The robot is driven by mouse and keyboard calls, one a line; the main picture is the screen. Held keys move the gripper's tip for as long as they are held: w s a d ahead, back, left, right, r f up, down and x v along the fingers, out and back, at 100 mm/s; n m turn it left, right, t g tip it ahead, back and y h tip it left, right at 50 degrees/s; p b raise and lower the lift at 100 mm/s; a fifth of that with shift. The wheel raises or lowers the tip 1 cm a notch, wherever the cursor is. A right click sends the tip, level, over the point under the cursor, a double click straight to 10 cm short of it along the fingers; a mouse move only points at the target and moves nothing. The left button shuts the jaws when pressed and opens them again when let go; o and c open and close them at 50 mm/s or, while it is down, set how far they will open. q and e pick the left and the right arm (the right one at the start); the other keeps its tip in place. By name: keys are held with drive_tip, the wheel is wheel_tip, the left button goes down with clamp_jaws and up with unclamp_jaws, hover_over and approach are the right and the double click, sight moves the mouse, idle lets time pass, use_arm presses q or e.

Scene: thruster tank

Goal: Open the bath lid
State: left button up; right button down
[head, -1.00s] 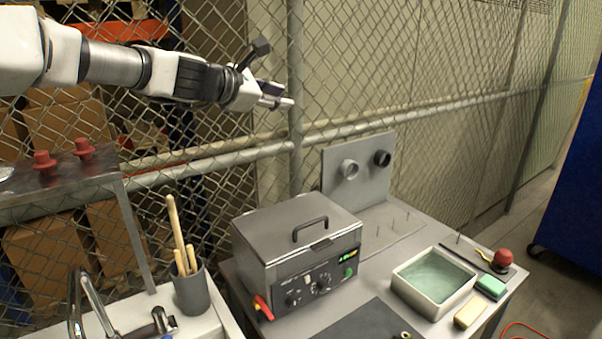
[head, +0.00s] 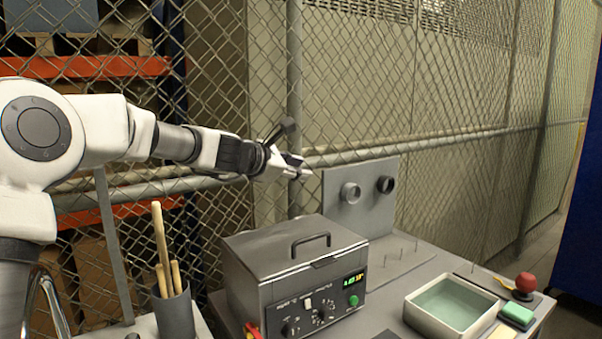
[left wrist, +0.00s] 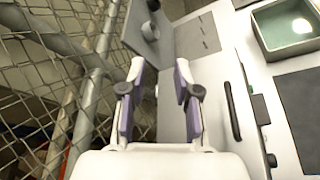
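The bath (head: 290,285) is a grey metal box on the bench with a flat lid (head: 265,254) and a black bar handle (head: 310,241) on top. The lid lies shut. In the left wrist view the handle (left wrist: 232,111) shows to the right of the fingers. My left gripper (head: 303,170) is above and behind the lid, close to the fence, and touches nothing of the bath. In the left wrist view its two fingers (left wrist: 158,85) stand apart with nothing between them. My right gripper is not in view.
A tray of greenish liquid (head: 452,303), a green sponge (head: 518,314) and a red knob (head: 525,282) lie to the right. A wire fence (head: 430,90) runs behind.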

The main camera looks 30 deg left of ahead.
use_arm(q)
drive_tip(key=shift+w+d+f, duration=0.15)
drive_tip(key=shift+w, duration=0.4)
drive_tip(key=shift+s, duration=0.1)
clamp_jaws()
unclamp_jaws()
drive_tip(key=v, duration=0.7)
